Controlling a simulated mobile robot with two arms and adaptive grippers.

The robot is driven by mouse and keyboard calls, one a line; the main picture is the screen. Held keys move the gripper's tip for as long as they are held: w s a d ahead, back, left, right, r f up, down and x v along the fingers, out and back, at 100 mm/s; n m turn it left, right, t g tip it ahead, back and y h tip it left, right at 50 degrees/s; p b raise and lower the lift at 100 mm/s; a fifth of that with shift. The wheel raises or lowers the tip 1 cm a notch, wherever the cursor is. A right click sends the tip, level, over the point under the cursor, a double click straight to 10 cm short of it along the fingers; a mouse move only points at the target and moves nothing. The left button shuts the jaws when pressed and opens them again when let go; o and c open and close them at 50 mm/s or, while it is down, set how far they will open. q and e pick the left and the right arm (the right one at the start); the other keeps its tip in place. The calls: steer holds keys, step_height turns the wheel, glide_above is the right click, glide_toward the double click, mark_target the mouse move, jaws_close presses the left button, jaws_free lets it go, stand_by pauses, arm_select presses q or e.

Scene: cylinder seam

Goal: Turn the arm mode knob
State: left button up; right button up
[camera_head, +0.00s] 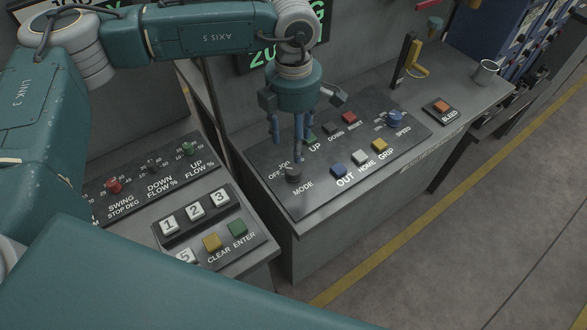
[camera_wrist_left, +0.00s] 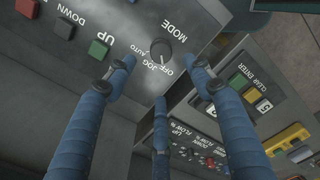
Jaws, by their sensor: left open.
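The arm mode knob (camera_head: 293,173) is a dark round knob at the left end of a black control panel, above the word MODE. In the left wrist view, the knob (camera_wrist_left: 161,50) shows near the top middle, beside the labels OFF, JOG and AUTO. My left gripper (camera_head: 289,143) points down over the panel just behind the knob, its blue fingers spread apart and empty. In the left wrist view, the gripper (camera_wrist_left: 159,72) has fingertips on both sides below the knob. Whether a fingertip touches it, I cannot tell. My right gripper is not in view.
The panel (camera_head: 328,198) also has coloured buttons and a blue speed knob (camera_head: 395,119). A keypad (camera_head: 210,228) and a flow knob panel (camera_head: 137,182) lie to the left. A yellow-handled lever (camera_head: 413,62), bleed button (camera_head: 441,107) and metal cup (camera_head: 487,72) stand to the right.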

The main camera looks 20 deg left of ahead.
mark_target(293, 169)
arm_select(q)
steer(key=shift+s+f+p, duration=0.2)
steer(key=shift+f+p, duration=0.4)
steer(key=shift+f, duration=0.4)
step_height(293, 169, down, 7)
steer(key=shift+w+f+p, duration=0.1)
steer(key=shift+p, duration=1.15)
steer(key=shift+f, duration=0.55)
steer(key=c, duration=1.2)
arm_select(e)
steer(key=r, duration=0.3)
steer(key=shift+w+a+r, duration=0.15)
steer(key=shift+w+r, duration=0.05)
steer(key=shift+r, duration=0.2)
